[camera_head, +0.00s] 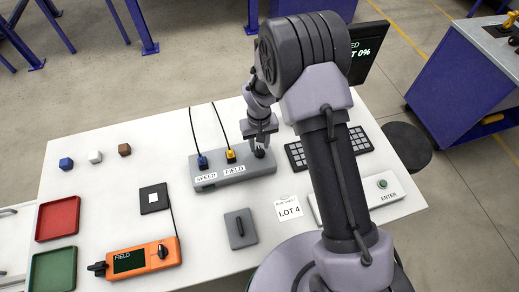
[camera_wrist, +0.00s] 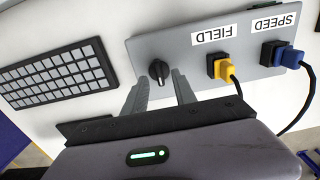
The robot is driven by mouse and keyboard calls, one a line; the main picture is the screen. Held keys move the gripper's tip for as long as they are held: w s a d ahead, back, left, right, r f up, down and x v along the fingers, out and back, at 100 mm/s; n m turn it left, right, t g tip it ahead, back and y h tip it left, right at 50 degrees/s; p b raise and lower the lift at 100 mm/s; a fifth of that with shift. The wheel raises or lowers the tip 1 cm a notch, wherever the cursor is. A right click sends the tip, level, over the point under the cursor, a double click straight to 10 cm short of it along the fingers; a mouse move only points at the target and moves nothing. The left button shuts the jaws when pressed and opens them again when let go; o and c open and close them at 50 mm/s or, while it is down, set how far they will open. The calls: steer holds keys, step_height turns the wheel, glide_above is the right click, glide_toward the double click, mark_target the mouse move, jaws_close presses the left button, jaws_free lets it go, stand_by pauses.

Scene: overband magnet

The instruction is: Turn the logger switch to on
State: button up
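A black rotary knob (camera_wrist: 159,72) sits on a grey panel box (camera_wrist: 195,70), beside the yellow FIELD plug; no label shows on it. It is the likely logger switch, and its pointer runs roughly up and down in the wrist view. In the head view the knob (camera_head: 260,153) is at the right end of the box (camera_head: 205,180), partly under my gripper (camera_head: 260,138). My gripper (camera_wrist: 161,82) is open, its two fingers pointing at the knob, one tip to each side. I cannot tell whether they touch it.
A yellow plug (camera_wrist: 222,66) and a blue plug (camera_wrist: 285,54) with cables stand on the same box. A keypad (camera_wrist: 57,75) lies beside it. An orange meter (camera_head: 130,261), a grey plate with a handle (camera_head: 233,238) and an ENTER button box (camera_head: 365,196) are on the white table.

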mark_target(260, 152)
steer(key=shift+f, duration=1.45)
jaws_close()
